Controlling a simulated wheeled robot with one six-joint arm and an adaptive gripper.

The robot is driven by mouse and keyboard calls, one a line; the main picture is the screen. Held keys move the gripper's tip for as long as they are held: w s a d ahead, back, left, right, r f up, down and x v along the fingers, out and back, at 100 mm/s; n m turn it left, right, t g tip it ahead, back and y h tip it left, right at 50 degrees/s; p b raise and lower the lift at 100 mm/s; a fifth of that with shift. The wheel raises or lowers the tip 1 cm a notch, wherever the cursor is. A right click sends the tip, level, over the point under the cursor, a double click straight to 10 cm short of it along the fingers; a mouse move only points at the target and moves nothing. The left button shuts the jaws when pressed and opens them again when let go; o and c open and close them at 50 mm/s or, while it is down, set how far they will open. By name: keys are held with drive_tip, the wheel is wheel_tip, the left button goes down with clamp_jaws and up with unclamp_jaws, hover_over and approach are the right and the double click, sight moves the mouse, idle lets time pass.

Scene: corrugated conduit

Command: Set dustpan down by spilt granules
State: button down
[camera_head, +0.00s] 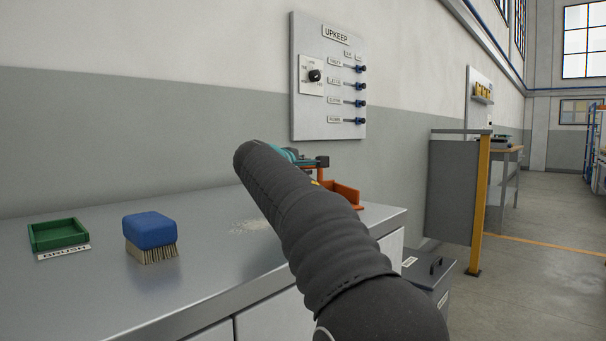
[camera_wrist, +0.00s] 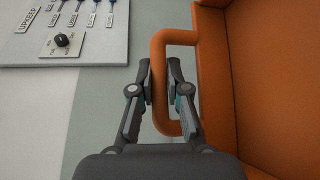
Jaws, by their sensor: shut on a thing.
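The orange dustpan (camera_wrist: 238,75) fills the right of the wrist view, its loop handle (camera_wrist: 160,85) between my gripper's fingers. My gripper (camera_wrist: 160,88) is shut on that handle. In the head view part of the dustpan (camera_head: 343,193) shows past my arm, over the right end of the metal counter; I cannot tell whether it touches the top. The pale spilt granules (camera_head: 250,226) lie in a thin patch on the counter, left of my arm, which may hide some of them. My gripper (camera_head: 312,163) is mostly hidden by the arm in the head view.
A blue brush (camera_head: 150,232) and a green tray (camera_head: 58,234) with a label stand on the counter (camera_head: 200,275) to the left. A switch panel (camera_head: 328,80) hangs on the wall behind. A grey bin (camera_head: 428,272) stands right of the counter, near a yellow post (camera_head: 480,205).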

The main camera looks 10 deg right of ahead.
drive_tip(key=shift+f, duration=0.1)
drive_tip(key=c, duration=1.2)
unclamp_jaws()
drive_tip(key=shift+o, duration=0.2)
drive_tip(key=v, duration=1.2)
drive_tip(key=shift+b, duration=0.3)
drive_tip(key=shift+o, duration=0.2)
drive_tip(key=o, duration=1.1)
